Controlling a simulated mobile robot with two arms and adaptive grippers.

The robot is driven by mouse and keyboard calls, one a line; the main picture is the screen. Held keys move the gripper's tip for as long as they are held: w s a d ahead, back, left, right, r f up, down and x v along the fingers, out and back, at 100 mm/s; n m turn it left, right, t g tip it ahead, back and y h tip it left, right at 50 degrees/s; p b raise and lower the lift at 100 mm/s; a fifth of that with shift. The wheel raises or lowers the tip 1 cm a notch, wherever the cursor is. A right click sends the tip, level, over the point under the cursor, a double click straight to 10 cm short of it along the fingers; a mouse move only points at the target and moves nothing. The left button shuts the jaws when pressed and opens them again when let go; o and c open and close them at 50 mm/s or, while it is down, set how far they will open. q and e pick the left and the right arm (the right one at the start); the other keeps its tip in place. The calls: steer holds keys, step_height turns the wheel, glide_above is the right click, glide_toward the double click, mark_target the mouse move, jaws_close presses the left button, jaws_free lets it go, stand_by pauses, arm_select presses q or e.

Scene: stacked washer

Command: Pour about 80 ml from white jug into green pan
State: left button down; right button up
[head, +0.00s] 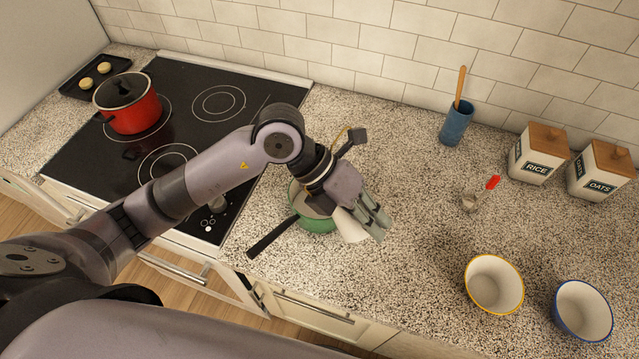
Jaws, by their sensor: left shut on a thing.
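The green pan (318,224) stands on the speckled counter just right of the stove, its black handle (271,238) pointing to the lower left. My left gripper (376,222) is over the pan's right side and shut on the white jug (350,228). Only part of the jug shows below the fingers, at the pan's right rim; it looks tilted. My wrist hides much of the jug and the pan's inside. I cannot see whether liquid is flowing or how much is in the pan. My right gripper is not in view.
A red pot (134,114) stands on the black stove (205,110). A blue cup (456,124), a rice canister (537,158), an oats canister (598,172), a red-handled utensil (480,193) and two bowls, yellow-rimmed (494,286) and blue-rimmed (583,312), stand right. The middle counter is clear.

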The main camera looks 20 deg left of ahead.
arm_select(q)
steer(key=shift+s+d+f+m+t+y, duration=0.2)
steer(key=shift+d+f+y, duration=0.1)
steer(key=shift+f+y, duration=0.15)
steer(key=shift+s+d+f+m+t+y, duration=0.15)
steer(key=shift+d+f+t+y, duration=0.15)
steer(key=shift+f, duration=0.2)
steer(key=shift+a, duration=0.1)
stand_by(0.9)
steer(key=d+f+y+b, duration=0.1)
steer(key=f, duration=0.1)
steer(key=s+d+f+t+y+b, duration=0.1)
steer(key=b, duration=0.1)
steer(key=s+d+f+m+t+y+b, duration=0.1)
steer(key=f, duration=0.1)
steer(key=shift+s+d+f+y, duration=0.1)
steer(key=shift+d+f+y, duration=0.05)
steer(key=shift+f+y, duration=0.2)
steer(key=shift+s+d+f+t+y+b, duration=0.15)
steer(key=shift+f+t+y+b, duration=0.3)
steer(key=shift+b, duration=0.15)
steer(key=shift+s+d+f+t+y+b, duration=0.1)
steer(key=shift+d+f+t+y+b, duration=0.05)
steer(key=shift+f+t+y+b, duration=0.35)
